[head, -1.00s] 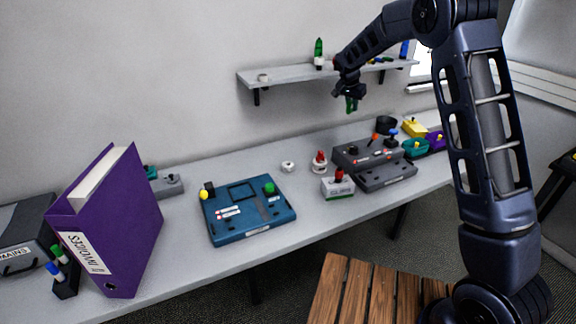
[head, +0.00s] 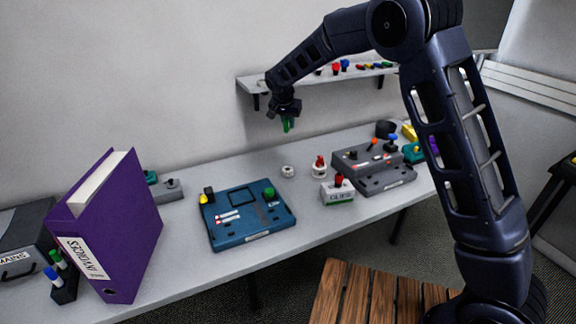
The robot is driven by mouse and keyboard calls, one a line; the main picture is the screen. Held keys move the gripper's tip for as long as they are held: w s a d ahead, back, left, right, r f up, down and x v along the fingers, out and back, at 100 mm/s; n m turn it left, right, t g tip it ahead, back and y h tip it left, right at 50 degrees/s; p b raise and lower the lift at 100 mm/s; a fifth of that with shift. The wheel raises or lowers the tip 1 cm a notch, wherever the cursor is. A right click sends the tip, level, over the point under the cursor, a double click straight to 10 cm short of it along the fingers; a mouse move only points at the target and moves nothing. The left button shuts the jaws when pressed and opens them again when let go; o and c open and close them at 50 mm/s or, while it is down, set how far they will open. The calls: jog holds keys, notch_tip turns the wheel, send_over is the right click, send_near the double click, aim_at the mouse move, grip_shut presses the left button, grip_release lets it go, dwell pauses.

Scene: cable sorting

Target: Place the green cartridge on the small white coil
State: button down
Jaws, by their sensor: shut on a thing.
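My gripper (head: 285,112) hangs over the back of the table, shut on a green cartridge (head: 287,125) that points down from its fingers. The small white coil (head: 288,171) lies on the table near the back, between the blue device and a white coil with a red piece on it. The held cartridge is above this coil, in the air and apart from it. How they line up in depth I cannot tell.
The blue device (head: 247,214) carries yellow and green pieces. The red-topped coil (head: 319,167), a white box (head: 337,190) and grey consoles (head: 372,162) stand to the right. A wall shelf (head: 247,84) is behind my arm. A purple binder (head: 125,225) stands at left.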

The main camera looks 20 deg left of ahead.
aim_at(288, 168)
notch_tip(288, 168, down, 18)
jog(key=shift+r, duration=0.1)
dwell(0.5)
jog(key=c, duration=1.4)
grip_release()
jog(key=shift+o, duration=0.2)
jog(key=v, duration=1.2)
jog(key=d+r, duration=0.6)
jog(key=d, duration=0.6)
jog(key=w+d+r, duration=0.1)
jog(key=d+r, duration=0.5)
jog(key=d, duration=0.6)
jog(key=d+r, duration=0.6)
jog(key=d, duration=0.6)
jog(key=s+d+r, duration=0.2)
jog(key=s+d, duration=0.3)
jog(key=d, duration=0.3)
jog(key=s+d+r, duration=0.2)
jog(key=s+d, duration=0.3)
jog(key=d, duration=0.3)
jog(key=s+d+f, duration=0.1)
jog(key=s+d, duration=0.3)
jog(key=s, duration=0.3)
jog(key=s+d+f, duration=0.1)
jog(key=s+d, duration=0.4)
jog(key=s, duration=0.3)
jog(key=shift+f, duration=0.15)
